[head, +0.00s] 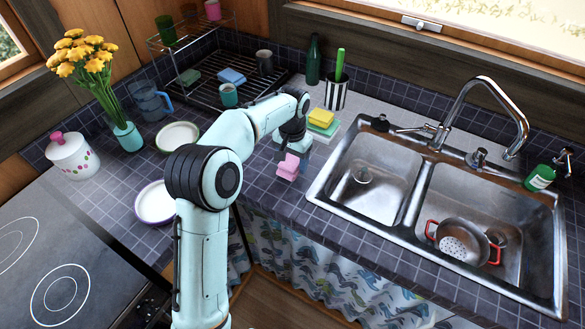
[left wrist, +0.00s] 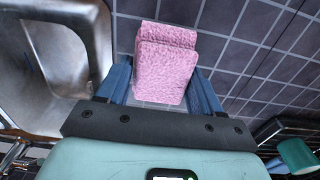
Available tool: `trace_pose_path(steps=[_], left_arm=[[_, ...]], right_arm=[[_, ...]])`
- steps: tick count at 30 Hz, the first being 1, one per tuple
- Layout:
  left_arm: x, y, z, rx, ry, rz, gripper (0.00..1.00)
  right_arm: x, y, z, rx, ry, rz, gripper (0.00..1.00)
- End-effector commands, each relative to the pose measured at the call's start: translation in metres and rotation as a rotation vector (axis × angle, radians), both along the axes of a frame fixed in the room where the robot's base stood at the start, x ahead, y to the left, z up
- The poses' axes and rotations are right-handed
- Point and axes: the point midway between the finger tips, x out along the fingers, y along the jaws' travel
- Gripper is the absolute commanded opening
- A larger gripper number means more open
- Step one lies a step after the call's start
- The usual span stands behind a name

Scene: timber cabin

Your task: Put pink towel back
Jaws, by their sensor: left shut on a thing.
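The pink towel (head: 288,168) is a small folded, fluffy piece at the front part of the tiled counter, left of the sink. My left gripper (head: 294,158) points down over it and is shut on it. In the left wrist view the towel (left wrist: 165,65) sits between the two blue fingers and sticks out past them, with counter tiles behind it. I cannot tell whether the towel touches the counter. My right gripper is not in view.
Yellow and green sponges (head: 322,120) lie just behind my gripper, near a striped cup (head: 337,92) and a dark green bottle (head: 314,60). The double sink (head: 408,205) is to the right. A dish rack (head: 205,85), plates (head: 178,136) and a flower vase (head: 128,136) are left.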

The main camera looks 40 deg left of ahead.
Motion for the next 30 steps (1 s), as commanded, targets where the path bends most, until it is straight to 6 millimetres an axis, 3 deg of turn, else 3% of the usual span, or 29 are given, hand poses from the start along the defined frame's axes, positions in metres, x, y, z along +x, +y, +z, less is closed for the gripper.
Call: trace_pose_path(steps=[3,6,18,19,21,30], left_arm=[[-0.001,0.000,-0.023,-0.001,0.006,0.001,0.41],[-0.001,0.000,-0.032,0.000,0.003,0.001,0.41],[-0.001,0.000,-0.036,0.000,0.002,0.001,0.41],[-0.001,0.000,-0.036,0.000,0.001,0.001,0.69],[0.000,0.000,-0.035,0.000,0.001,0.001,0.91],[0.000,0.000,-0.034,0.000,0.001,0.001,0.91]], right_arm=[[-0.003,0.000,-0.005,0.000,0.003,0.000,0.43],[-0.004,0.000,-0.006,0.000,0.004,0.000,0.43],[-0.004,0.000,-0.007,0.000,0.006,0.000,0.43],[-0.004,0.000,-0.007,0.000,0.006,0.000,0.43],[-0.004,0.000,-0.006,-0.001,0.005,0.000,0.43],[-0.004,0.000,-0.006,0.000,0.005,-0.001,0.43]])
